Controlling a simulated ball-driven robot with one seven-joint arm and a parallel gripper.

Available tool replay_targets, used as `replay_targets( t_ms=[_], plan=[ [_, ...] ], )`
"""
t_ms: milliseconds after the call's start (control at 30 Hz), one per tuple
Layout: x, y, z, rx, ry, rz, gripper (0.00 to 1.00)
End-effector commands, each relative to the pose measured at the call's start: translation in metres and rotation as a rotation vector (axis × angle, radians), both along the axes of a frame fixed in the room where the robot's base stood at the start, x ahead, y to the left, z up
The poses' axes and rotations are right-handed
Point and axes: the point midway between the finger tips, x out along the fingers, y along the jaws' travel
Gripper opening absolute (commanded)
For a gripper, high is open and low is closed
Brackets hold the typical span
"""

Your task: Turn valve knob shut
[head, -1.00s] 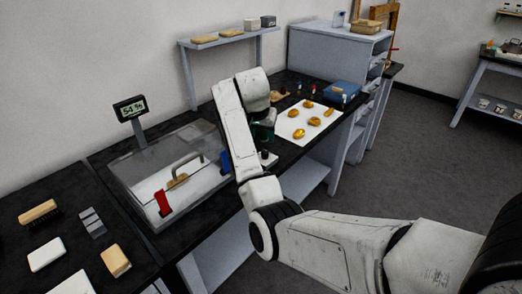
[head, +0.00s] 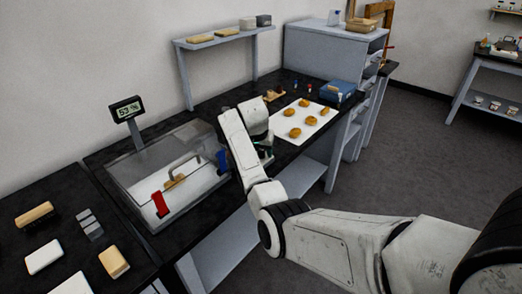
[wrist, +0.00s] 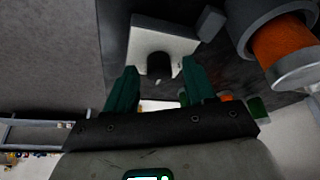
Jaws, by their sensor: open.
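In the wrist view, a short dark round knob (wrist: 160,62), which looks like the valve knob, stands out from a pale square plate (wrist: 146,38). My gripper (wrist: 160,74) is open, its two green fingers reaching toward the knob, one to each side of it in the picture. I cannot tell whether either finger touches it. In the head view my gripper (head: 262,150) is low over the bench, right of the clear-lidded box (head: 142,160); my arm largely hides the knob there. The display (head: 126,108) behind the box reads about 53 %.
A blue clip (head: 222,160) on the box is close to my arm; a red clip (head: 160,204) is at its front. A white sheet with several golden pieces (head: 309,122) lies to the right.

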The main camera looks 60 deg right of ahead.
Motion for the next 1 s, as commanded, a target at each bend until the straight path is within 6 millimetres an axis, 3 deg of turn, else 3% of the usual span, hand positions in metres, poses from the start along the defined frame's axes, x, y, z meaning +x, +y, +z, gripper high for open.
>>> replay_targets(
  t_ms=[67, 600, 1000],
  plan=[
    [0.0, 0.0, 0.0002, 0.0, 0.0, 0.0, 0.53],
    [-0.0001, 0.0, 0.0003, 0.0, 0.0, 0.0, 0.01],
    [-0.0009, -0.0004, 0.0027, -0.001, 0.001, 0.067, 0.0]
  ],
)
